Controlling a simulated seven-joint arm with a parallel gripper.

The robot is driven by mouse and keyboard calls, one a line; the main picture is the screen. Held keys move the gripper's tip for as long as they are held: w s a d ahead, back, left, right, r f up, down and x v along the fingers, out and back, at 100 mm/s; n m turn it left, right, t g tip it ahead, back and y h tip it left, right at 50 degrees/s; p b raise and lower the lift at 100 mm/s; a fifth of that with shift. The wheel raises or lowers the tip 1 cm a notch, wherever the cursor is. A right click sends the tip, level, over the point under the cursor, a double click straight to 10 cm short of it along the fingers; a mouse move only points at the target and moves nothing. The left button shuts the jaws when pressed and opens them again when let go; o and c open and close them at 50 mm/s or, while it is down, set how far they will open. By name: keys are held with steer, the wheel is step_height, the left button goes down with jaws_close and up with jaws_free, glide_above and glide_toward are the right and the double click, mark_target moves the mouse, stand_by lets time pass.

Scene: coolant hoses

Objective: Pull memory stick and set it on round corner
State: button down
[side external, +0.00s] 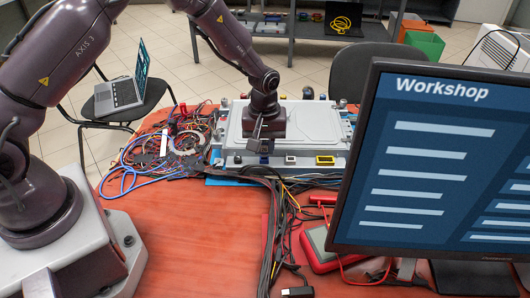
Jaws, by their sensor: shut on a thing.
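My gripper (261,146) points down at the front edge of a grey housing (232,131) with a raised lid, in the middle of the side external view. It is shut on a small dark piece, which I take to be the memory stick; the fingers hide most of it. I cannot tell whether the stick is still in a port or clear of it. Small ports line the housing's front, among them a yellow-framed one (325,160). I cannot tell which round corner is meant; the lid has rounded corners.
A tangle of cables (165,150) lies left of the housing. A thick dark cable bundle (275,225) runs to the table's front, near a dark plug (297,291). A monitor (440,160) blocks the right side. A red-and-grey meter (318,248) lies beside it. The orange table (195,235) is bare at front left.

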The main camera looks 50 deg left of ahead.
steer(key=shift+r, duration=2.2)
steer(key=shift+r, duration=0.3)
step_height(320, 180, up, 4)
steer(key=shift+r, duration=0.1)
steer(key=s+a+f+n+h, duration=0.2)
steer(key=s+a+n+h, duration=0.4)
steer(key=s+a, duration=0.45)
steer(key=n+t+h, duration=0.5)
steer(key=n, duration=0.2)
glide_above(172, 161)
step_height(172, 161, down, 5)
steer(key=shift+f, duration=3.95)
